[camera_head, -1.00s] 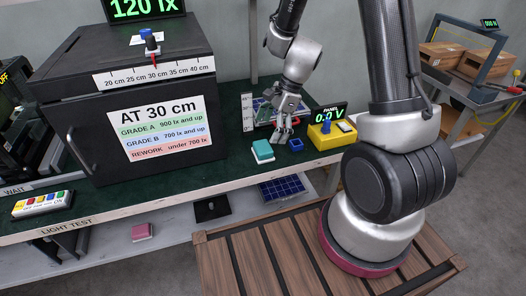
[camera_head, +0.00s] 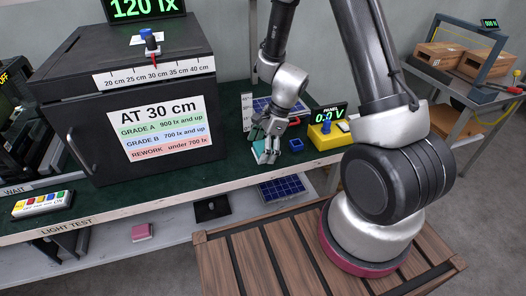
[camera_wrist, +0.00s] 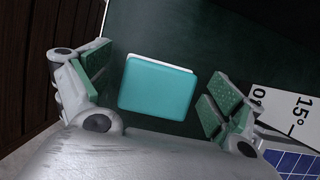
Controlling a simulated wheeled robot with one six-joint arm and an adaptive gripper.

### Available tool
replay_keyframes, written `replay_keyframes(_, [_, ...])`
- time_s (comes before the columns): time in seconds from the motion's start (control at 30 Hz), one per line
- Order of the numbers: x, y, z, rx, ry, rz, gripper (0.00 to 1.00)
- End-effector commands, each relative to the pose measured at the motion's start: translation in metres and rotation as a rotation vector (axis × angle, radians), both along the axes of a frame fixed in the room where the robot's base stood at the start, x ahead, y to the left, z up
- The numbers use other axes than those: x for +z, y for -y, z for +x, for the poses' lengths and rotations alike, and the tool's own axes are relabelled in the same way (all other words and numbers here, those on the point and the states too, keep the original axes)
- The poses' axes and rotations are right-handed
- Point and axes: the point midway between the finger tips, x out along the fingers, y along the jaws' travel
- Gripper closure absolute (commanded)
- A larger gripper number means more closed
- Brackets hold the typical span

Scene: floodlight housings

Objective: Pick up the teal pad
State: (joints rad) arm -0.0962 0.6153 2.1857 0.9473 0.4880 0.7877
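The teal pad (camera_wrist: 158,88) lies flat on the dark green bench top, with a thin white edge showing along its far side in the wrist view. My gripper (camera_wrist: 155,90) is open, with one green-padded finger on each side of the pad and a gap to both. In the head view my gripper (camera_head: 267,158) is over the pad (camera_head: 262,150) and hides most of it.
A blue square piece (camera_head: 296,145) and a yellow panel meter (camera_head: 327,134) reading 0.0 V stand to the right. A solar panel and a white angle scale (camera_wrist: 298,105) are close by. The large dark test box (camera_head: 125,105) stands to the left.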

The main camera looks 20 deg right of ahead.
Motion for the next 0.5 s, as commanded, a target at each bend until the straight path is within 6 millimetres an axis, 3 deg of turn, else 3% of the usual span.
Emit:
replay_keyframes(0.03, [0.0001,0.0,0.0,0.0,0.0,0.0,0.24])
replay_keyframes(0.2, [0.0002,0.0001,0.0,0.0,0.0,0.0,0.53])
replay_keyframes(0.5, [0.0016,0.0001,0.0001,0.001,0.0,0.0,0.57])
